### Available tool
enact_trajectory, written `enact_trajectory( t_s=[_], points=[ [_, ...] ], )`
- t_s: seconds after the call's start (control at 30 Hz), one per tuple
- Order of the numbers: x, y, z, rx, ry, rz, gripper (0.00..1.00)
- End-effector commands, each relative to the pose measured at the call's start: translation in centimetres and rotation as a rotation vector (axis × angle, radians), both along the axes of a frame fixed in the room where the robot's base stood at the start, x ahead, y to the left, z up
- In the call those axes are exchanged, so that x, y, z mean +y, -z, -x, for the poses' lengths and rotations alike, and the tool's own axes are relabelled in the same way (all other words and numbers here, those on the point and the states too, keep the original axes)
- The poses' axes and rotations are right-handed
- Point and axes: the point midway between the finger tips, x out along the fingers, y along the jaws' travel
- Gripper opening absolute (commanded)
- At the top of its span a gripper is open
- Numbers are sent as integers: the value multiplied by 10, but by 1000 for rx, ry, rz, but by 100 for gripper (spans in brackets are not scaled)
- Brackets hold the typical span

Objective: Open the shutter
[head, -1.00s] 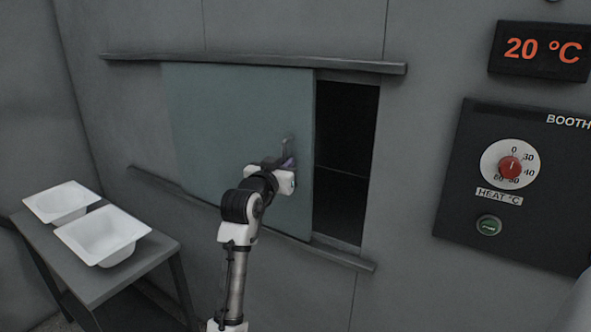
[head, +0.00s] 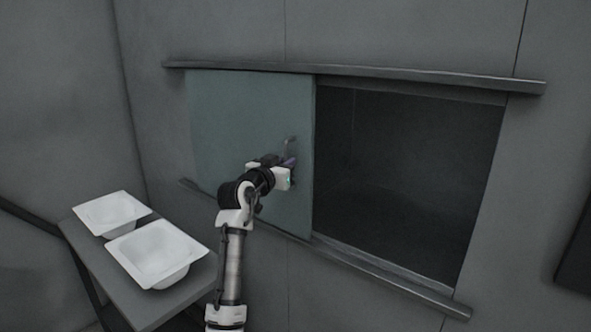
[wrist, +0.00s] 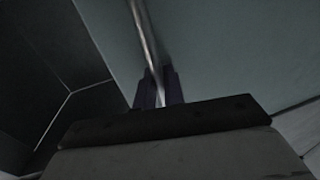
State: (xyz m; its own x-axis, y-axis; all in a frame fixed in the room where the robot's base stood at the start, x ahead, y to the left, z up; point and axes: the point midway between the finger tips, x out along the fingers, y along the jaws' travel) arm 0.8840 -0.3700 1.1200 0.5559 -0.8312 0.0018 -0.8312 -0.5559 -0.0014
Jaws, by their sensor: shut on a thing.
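The shutter (head: 245,110) is a flat grey-green panel between an upper rail (head: 350,74) and a lower rail (head: 370,268). It stands at the left, and a wide dark opening (head: 410,170) shows to its right. A thin upright handle (head: 289,144) is near the panel's right edge. My gripper (head: 290,165) is shut on the handle. In the wrist view the handle (wrist: 146,40) runs down between my gripper's dark fingers (wrist: 159,90), with the shutter (wrist: 220,50) behind. The fingertips are partly hidden in the head view.
Two white tub shells, one nearer (head: 158,255) and one farther (head: 112,213), rest on a grey table (head: 125,292) at the lower left. The wall left of the shutter is bare. A dark panel edge (head: 575,240) shows at the far right.

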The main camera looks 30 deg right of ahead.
Motion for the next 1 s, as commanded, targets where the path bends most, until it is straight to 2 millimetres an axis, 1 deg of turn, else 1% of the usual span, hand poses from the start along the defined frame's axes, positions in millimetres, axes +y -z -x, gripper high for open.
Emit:
enact_trajectory(
  t_s=[0.03, 0.2, 0.57, 0.6, 0.87, 1.0],
  points=[
    [1, 1, -4, 2, -1, -1, 0],
    [3, 1, -9, 1, 0, -2, 0],
    [3, 1, -10, 1, 1, -3, 0],
    [3, 1, -10, 2, 1, -2, 15],
    [4, 1, -9, 1, 1, -2, 15],
    [10, 2, -5, -1, 0, -1, 15]
  ],
)
